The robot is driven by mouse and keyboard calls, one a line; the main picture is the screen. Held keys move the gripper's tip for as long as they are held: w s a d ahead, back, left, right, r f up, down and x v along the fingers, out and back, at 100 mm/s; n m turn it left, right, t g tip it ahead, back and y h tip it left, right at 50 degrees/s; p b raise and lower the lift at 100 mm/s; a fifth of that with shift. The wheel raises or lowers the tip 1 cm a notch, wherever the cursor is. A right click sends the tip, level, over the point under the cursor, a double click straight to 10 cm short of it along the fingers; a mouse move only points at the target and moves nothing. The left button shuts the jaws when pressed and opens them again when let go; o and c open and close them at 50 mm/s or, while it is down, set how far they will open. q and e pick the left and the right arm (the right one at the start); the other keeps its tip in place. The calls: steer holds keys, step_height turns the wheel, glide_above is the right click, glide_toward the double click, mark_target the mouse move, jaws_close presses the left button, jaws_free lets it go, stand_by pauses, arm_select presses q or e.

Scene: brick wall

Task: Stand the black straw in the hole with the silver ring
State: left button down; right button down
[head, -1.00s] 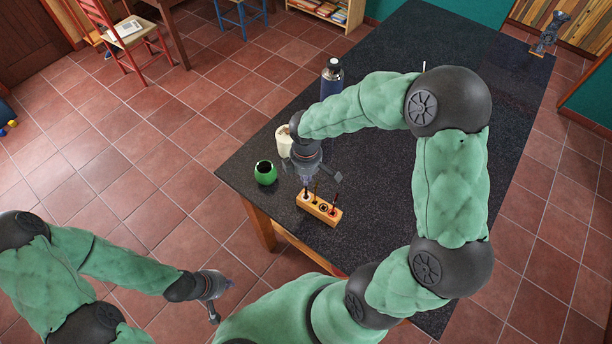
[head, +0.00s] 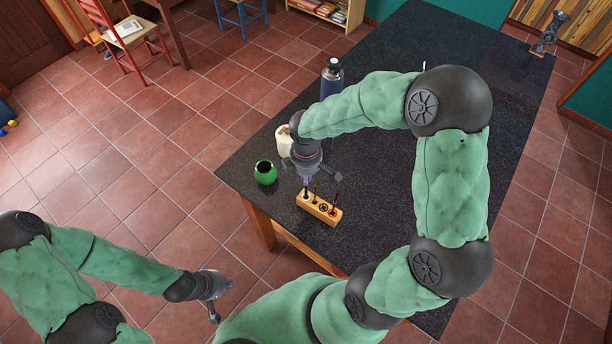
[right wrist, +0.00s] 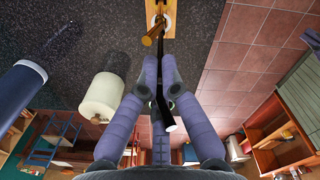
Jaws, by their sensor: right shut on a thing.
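The wooden block (head: 326,213) lies near the left edge of the dark table, with holes along its top. My right gripper (head: 305,183) is over the block's left end, shut on the black straw (right wrist: 167,62). In the right wrist view the straw runs from between the fingers (right wrist: 162,98) to a pale silver-looking ring (right wrist: 159,20) on the block. I cannot tell whether its tip is inside the hole. A yellow-brown straw (right wrist: 153,36) stands beside it, and a red straw (head: 336,200) stands farther right. My left gripper (head: 214,302) hangs clear of the table; its opening is unclear.
A green cup (head: 265,173) and a cream roll-like object (head: 284,141) stand left of my right gripper. A dark blue bottle (head: 331,80) stands behind. The table (head: 375,190) is clear to the block's right, below my arm.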

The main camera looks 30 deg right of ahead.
mark_target(306, 192)
steer(key=shift+f, duration=0.15)
steer(key=shift+f+b, duration=2.05)
steer(key=shift+f, duration=0.3)
steer(key=c, duration=1.4)
jaws_free()
steer(key=shift+o, duration=0.2)
step_height(306, 192, up, 12)
steer(key=shift+s+f, duration=0.1)
